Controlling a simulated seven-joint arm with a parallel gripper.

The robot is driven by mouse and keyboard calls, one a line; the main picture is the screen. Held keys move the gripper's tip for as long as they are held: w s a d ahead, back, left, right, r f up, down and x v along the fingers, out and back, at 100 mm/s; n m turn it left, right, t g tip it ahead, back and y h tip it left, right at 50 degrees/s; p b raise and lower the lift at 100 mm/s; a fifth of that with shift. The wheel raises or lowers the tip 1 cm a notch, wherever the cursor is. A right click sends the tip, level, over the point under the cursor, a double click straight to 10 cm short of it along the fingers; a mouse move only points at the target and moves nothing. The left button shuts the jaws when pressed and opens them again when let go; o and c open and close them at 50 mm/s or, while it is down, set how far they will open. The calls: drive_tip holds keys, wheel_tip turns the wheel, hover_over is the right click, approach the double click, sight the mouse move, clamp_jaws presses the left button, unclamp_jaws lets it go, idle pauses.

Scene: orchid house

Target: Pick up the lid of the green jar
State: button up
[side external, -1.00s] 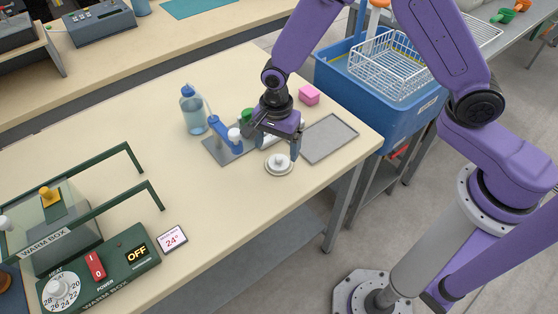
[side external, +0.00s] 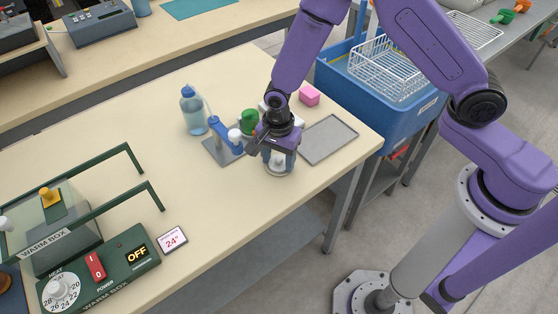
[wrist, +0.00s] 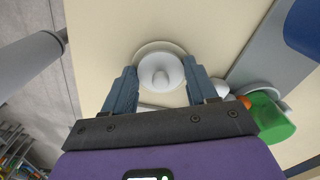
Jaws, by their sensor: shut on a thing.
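A white round lid with a knob (wrist: 160,76) sits on or in a wider pale dish (wrist: 148,50) near the front edge of the bench. My gripper (wrist: 160,66) points down with one finger on each side of the white lid, shut on it. In the side view my gripper (side external: 279,164) hides most of it, and the dish (side external: 278,172) shows below. The green jar (side external: 249,122) stands behind and left of my gripper; it also shows in the wrist view (wrist: 264,110). I cannot tell whether the white lid belongs to it.
A blue tool with a white end (side external: 225,130) stands on a grey plate (side external: 222,152) to the left. A clear blue-capped bottle (side external: 192,112) is beyond it. A grey tray (side external: 332,140) and a pink block (side external: 310,95) lie to the right.

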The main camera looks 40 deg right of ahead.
drive_tip(key=shift+r, duration=0.5)
wheel_tip(320, 180, up, 2)
drive_tip(key=shift+r, duration=0.1)
drive_tip(key=s+d+r, duration=0.6)
drive_tip(key=s+r, duration=0.4)
drive_tip(key=s, duration=0.2)
hover_over(278, 159)
drive_tip(key=w+d, duration=0.1)
drive_tip(key=w, duration=1.3)
drive_tip(key=shift+w+d+f, duration=0.1)
drive_tip(key=shift+d+f, duration=0.05)
drive_tip(key=shift+f, duration=1.5)
drive_tip(key=shift+w+d+f, duration=0.1)
drive_tip(key=shift+f, duration=1.55)
drive_tip(key=shift+f, duration=0.15)
